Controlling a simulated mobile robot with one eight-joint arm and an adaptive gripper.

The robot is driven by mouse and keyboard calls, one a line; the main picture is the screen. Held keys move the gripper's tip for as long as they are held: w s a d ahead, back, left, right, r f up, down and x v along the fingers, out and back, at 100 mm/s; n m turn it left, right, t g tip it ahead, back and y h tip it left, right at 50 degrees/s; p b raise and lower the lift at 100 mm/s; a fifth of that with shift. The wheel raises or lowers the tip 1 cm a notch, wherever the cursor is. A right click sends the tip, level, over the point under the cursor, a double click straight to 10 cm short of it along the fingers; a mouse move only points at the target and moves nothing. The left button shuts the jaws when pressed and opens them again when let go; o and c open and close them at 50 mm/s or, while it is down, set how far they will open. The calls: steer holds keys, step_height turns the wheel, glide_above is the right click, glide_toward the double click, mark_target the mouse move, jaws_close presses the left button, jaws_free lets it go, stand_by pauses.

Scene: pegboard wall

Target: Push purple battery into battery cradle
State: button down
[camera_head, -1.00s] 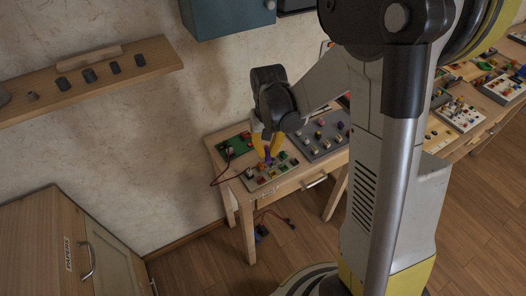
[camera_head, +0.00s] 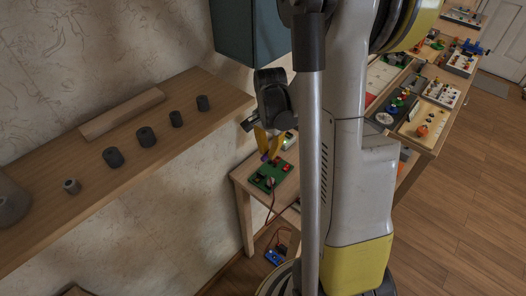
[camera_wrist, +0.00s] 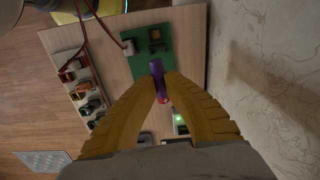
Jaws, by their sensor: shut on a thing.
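The purple battery (camera_wrist: 157,71) is held between the yellow fingertips of my gripper (camera_wrist: 162,86), with a red end showing between the fingers in the wrist view. In the head view my gripper (camera_head: 268,152) is above the small table, near a green board (camera_head: 268,179); the battery (camera_head: 265,158) shows only as a small purple spot there. The green board (camera_wrist: 167,50) is beyond the battery in the wrist view, with a dark holder-like part (camera_wrist: 156,40) on it. I cannot tell for certain whether that part is the battery cradle. The battery appears apart from it.
Red wires (camera_wrist: 82,25) run to the green board. Several small coloured blocks (camera_wrist: 85,90) sit left of it in the wrist view. A wooden wall shelf (camera_head: 150,135) with dark cylinders and a blue-grey wall cabinet (camera_head: 250,30) are near my arm.

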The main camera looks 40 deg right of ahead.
mark_target(267, 170)
steer(key=shift+w+a+f, duration=0.1)
steer(key=shift+w+f, duration=0.05)
steer(key=shift+w, duration=0.05)
steer(key=shift+s+f+b, duration=0.15)
steer(key=shift+f+b, duration=1.9)
steer(key=shift+f, duration=0.6)
steer(key=shift+f+b, duration=0.85)
steer(key=shift+b, duration=0.05)
steer(key=c, duration=1.5)
jaws_free()
steer(key=shift+c, duration=0.2)
steer(key=shift+r, duration=0.1)
steer(key=shift+r+p, duration=1.9)
steer(key=shift+r, duration=0.6)
